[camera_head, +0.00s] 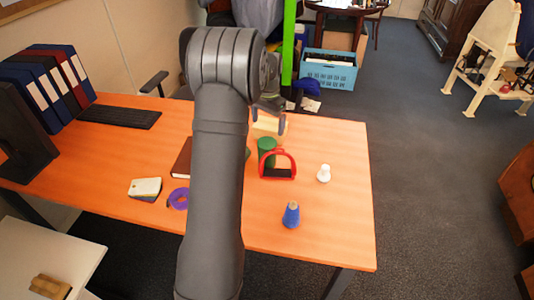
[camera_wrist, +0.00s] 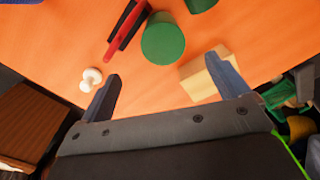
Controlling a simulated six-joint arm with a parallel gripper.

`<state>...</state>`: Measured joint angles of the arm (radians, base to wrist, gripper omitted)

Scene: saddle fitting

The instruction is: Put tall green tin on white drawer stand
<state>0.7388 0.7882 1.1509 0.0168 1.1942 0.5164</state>
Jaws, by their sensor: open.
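A green tin (camera_head: 266,152) stands upright on the orange table, just behind the red stirrup. In the wrist view its round green top (camera_wrist: 163,40) shows ahead of my gripper, between the lines of the fingers. A second green thing (camera_wrist: 200,4) is cut off at the top edge of the wrist view; my arm mostly hides it in the head view. My gripper (camera_wrist: 165,88) is open and empty, above the table near its far edge, apart from the tin. A white-topped stand (camera_head: 45,240), apparently the drawer stand, is at lower left; its front is out of view.
A pale yellow block (camera_wrist: 203,76) lies close to the tin. The red stirrup (camera_head: 279,171), white knob (camera_head: 324,174) and blue cone (camera_head: 291,215) are nearby. A wooden piece (camera_head: 50,287) lies on the white stand. The table's right end is mostly clear.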

